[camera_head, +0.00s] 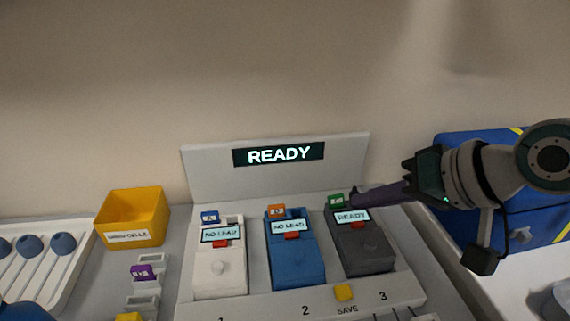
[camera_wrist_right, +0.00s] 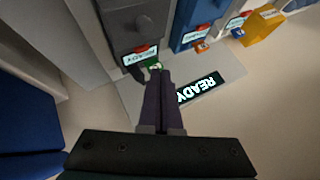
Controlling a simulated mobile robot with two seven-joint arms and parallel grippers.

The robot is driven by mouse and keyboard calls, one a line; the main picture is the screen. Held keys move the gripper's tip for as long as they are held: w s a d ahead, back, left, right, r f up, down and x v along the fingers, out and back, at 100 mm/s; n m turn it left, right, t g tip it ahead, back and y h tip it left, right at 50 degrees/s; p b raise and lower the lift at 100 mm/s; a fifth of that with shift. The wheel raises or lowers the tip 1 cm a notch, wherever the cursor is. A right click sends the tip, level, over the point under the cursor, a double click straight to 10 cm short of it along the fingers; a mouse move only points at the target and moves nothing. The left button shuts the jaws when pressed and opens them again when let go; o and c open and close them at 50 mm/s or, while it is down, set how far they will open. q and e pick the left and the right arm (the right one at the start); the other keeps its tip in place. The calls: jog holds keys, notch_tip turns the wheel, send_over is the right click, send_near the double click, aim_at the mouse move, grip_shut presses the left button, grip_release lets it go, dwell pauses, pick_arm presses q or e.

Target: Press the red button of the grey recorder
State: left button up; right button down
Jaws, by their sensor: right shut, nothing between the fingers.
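The grey recorder (camera_head: 365,252) stands at the right in slot 3 of the pale rack, its display (camera_head: 350,216) reading READY. Its red button (camera_head: 358,225) lies just below the display; red also shows beside the display in the right wrist view (camera_wrist_right: 142,48). A green tag (camera_head: 336,201) is at the recorder's back end. My right gripper (camera_head: 355,198) is shut and empty. Its dark fingertips are over the back end, close to the green tag (camera_wrist_right: 155,65) and away from the red button. I cannot tell whether they touch the tag. My left gripper is out of view.
A white recorder (camera_head: 220,277) and a blue recorder (camera_head: 297,262), both reading NO LEAD, stand left of the grey one. Behind is an upright panel (camera_head: 215,175) with a READY screen. A yellow bin (camera_head: 133,238) is left; a blue case (camera_head: 450,150) is right, behind my arm.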

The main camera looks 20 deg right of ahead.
aim_at(357, 225)
jog(key=shift+f+b, duration=0.35)
jog(key=shift+f, duration=0.5)
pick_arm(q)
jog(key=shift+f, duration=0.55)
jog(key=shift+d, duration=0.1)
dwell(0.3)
pick_arm(e)
jog(key=shift+f, duration=0.15)
dwell(0.3)
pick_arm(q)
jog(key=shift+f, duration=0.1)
pick_arm(e)
jog(key=shift+f, duration=0.3)
